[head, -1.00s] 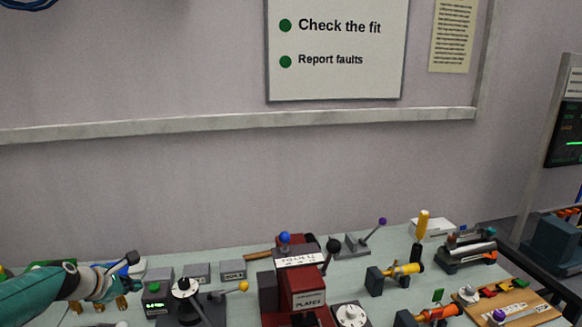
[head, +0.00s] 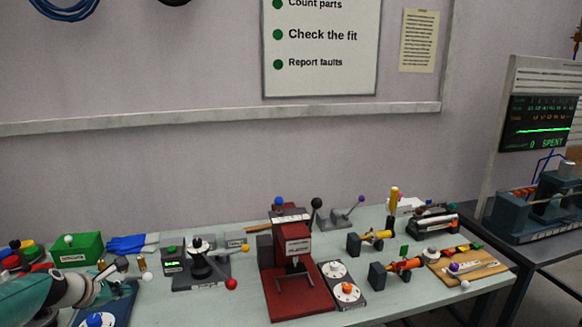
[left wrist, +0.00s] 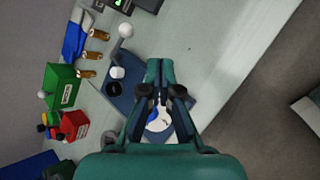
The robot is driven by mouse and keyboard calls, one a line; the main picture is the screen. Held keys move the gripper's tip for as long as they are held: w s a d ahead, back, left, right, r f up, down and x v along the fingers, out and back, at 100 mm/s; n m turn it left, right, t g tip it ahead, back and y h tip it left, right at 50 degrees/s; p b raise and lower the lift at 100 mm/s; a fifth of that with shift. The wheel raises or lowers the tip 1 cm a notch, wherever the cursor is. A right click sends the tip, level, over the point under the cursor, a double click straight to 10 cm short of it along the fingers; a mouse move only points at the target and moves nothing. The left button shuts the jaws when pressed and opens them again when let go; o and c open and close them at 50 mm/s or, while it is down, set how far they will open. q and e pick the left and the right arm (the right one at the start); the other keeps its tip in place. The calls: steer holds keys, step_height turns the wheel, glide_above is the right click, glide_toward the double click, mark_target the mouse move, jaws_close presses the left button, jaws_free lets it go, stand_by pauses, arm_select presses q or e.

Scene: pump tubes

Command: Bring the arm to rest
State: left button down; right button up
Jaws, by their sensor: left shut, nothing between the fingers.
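My left arm, teal with pale joints, comes in low at the left of the head view. Its gripper (head: 118,282) is over the left part of the bench, above or beside a dark blue plate (head: 122,308); I cannot tell the exact height. In the left wrist view the gripper (left wrist: 161,82) is shut and empty, with the blue plate (left wrist: 190,72) beneath it. A white disc with a blue knob (left wrist: 159,122) shows partly behind the fingers. My right gripper is in neither view.
A green box (head: 78,250), blue gloves (head: 132,243) and a lever device (head: 200,262) stand near the arm. A red press (head: 290,275) is mid-bench. Yellow and orange tube fixtures and a wooden board (head: 468,266) are at right. Several brass cylinders (left wrist: 92,54) lie beside the plate.

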arm_select(q)
steer(key=s+d+f+m+g+h, duration=0.1)
steer(key=s+d+f+g, duration=0.15)
steer(key=d+f, duration=0.4)
steer(key=s+d+f+m+g+h, duration=0.1)
steer(key=s+d+f+m, duration=0.1)
steer(key=s+d+f, duration=0.35)
steer(key=s+d+f+m+g, duration=0.1)
steer(key=s+d+f+g, duration=0.1)
steer(key=d+f, duration=0.55)
steer(key=s+d+f+m+g, duration=0.1)
steer(key=s+d+f+m, duration=0.2)
steer(key=s+m, duration=0.3)
steer(key=s+d+f+m+g, duration=0.1)
steer(key=s+d+f+m, duration=0.2)
steer(key=s+m, duration=0.3)
steer(key=s+d+f+m+g, duration=0.1)
steer(key=s+d+f+m, duration=0.2)
steer(key=s, duration=1.1)
step_height(320, 180, down, 2)
steer(key=m, duration=0.3)
steer(key=shift+d+m, duration=0.35)
steer(key=shift+m, duration=0.05)
steer(key=shift+d+f, duration=0.1)
steer(key=shift+f, duration=0.05)
